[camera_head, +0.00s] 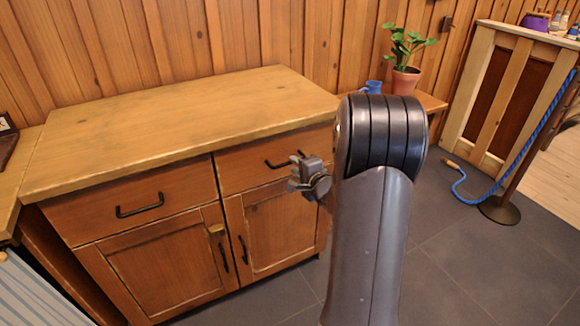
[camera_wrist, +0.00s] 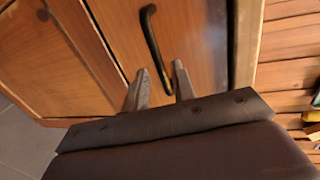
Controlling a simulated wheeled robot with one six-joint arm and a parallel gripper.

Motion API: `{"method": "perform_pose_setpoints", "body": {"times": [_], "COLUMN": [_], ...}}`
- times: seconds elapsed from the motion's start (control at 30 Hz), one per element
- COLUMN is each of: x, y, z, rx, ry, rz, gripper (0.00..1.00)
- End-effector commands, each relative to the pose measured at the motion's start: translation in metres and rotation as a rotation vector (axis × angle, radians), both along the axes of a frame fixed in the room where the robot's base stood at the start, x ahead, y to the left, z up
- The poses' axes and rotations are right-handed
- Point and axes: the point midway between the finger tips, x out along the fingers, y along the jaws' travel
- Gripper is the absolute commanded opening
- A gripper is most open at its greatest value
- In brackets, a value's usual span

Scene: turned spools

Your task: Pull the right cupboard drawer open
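The wooden cupboard (camera_head: 150,125) has two drawers side by side above two doors. The right drawer (camera_head: 235,172) looks shut, and its black bar handle (camera_head: 277,166) is partly covered by my gripper (camera_head: 295,172). In the wrist view the handle (camera_wrist: 152,35) runs down the drawer front, and its lower end shows in the gap between the fingertips of my gripper (camera_wrist: 160,72). The two fingers are apart with nothing clamped between them. I cannot tell whether they touch the handle or the drawer front.
The left drawer (camera_head: 95,205) is shut, with its own black handle (camera_head: 140,206). The cupboard top is bare. A potted plant (camera_head: 406,78) and a blue mug (camera_head: 373,87) stand behind my arm. A blue rope (camera_head: 510,155) hangs at the right. Grey floor (camera_head: 470,255) is clear.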

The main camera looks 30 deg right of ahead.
Motion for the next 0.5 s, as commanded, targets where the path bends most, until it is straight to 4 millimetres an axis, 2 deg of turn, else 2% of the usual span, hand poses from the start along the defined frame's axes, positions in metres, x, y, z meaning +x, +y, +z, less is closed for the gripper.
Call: {"method": "perform_pose_setpoints", "body": {"times": [0.03, 0.2, 0.5], "x": [0.009, 0.029, 0.038], "y": [0.002, 0.002, 0.002], "z": [-0.005, -0.008, -0.008], "rx": [0.000, -0.001, 0.000], "ry": [-0.001, 0.000, 0.000], "rz": [0.003, 0.001, -0.001], "gripper": [0.25, 0.25, 0.25]}}
